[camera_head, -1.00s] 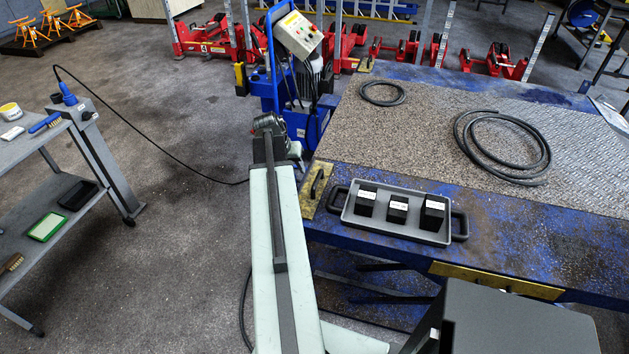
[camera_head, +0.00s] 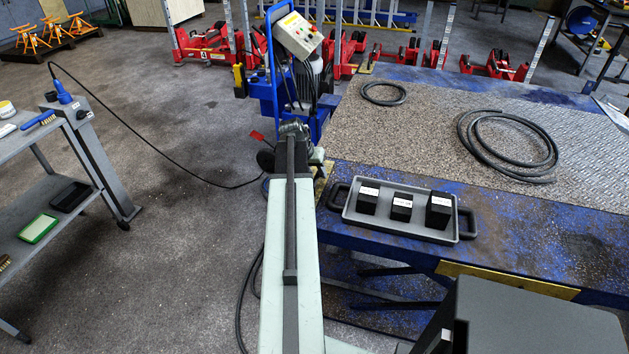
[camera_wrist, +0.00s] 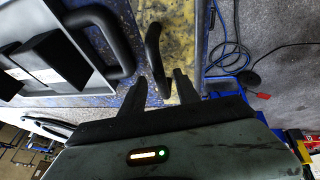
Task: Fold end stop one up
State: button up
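A worn yellow plate with a black bar handle, which looks like end stop one (camera_wrist: 185,35), sits at the left end of the blue table. It appears to lie about level with the top. In the head view my arm hides most of it, and only a yellow strip (camera_head: 321,187) shows. In the wrist view its black handle (camera_wrist: 154,50) stands in front of my gripper (camera_wrist: 159,82). My gripper's fingers are apart, with the handle's near end in line with the gap between them. I cannot tell whether they touch it.
A grey tray (camera_head: 430,232) with black boxes stands on the blue table (camera_head: 380,238), close beside the plate. A blue machine (camera_head: 290,85) with cables stands just beyond my arm's end. A grey trolley (camera_head: 95,170) is at the left, with open floor between.

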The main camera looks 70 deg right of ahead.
jog(key=shift+r, duration=0.1)
grip_shut()
dwell(1.2)
